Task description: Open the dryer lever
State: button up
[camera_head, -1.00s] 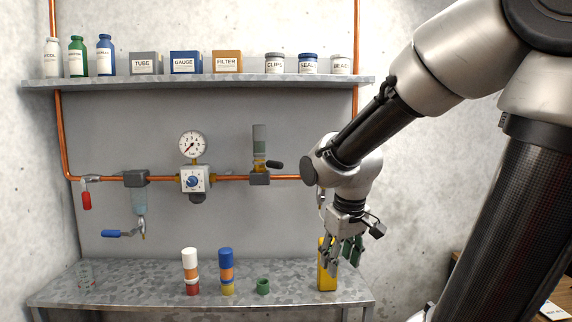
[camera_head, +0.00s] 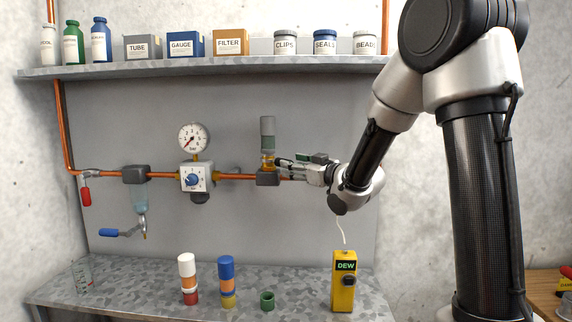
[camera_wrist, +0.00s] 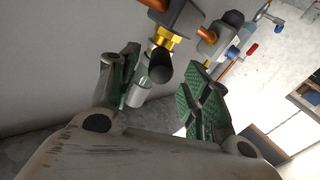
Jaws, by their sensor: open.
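The dryer (camera_head: 267,135) is an upright grey-green cylinder with an amber band, on a dark valve block (camera_head: 268,178) in the copper pipe. My gripper (camera_head: 285,164) reaches in from the right at the height of the valve, its fingers pointing left. It hides the lever in the head view. In the wrist view the lever's black rounded end (camera_wrist: 161,66) shows beneath a brass fitting (camera_wrist: 165,40), between my two open green-padded fingers (camera_wrist: 172,78). I cannot tell whether either finger touches it.
A pressure gauge (camera_head: 193,138) and a regulator (camera_head: 196,180) sit to the left on the same pipe. A red-handled valve (camera_head: 86,195) is at far left. The shelf (camera_head: 210,68) runs above. A yellow DEW meter (camera_head: 344,284) and stacked drums stand on the bench (camera_head: 130,275).

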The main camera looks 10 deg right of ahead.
jog(key=x, duration=0.5)
jog(key=shift+w+a, duration=0.1)
jog(key=shift+w, duration=0.15)
grip_shut()
